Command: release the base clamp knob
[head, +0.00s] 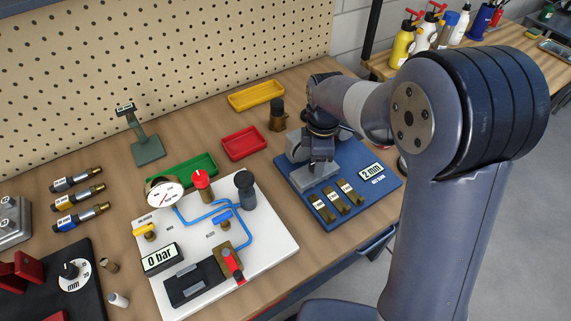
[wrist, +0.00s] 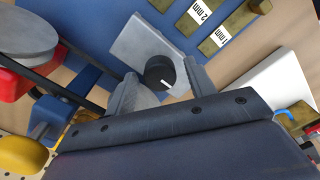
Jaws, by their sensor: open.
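The base clamp knob (wrist: 160,72) is round and black with a white line on its top. In the wrist view it sits on a light grey block (wrist: 135,42) on the blue base plate. My gripper (wrist: 161,78) is open, with one finger to each side of the knob; small gaps show, and I see no firm contact. In the head view my gripper (head: 319,167) is low over the grey block (head: 306,182) on the blue plate (head: 378,188), and the knob is hidden behind it.
Brass blocks with mm labels (head: 336,200) and a "2 mm" display (head: 371,172) share the blue plate. A white board (head: 278,238) with gauge, valves and blue tubing stands to the left. Red (head: 245,142) and yellow (head: 256,95) trays lie behind.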

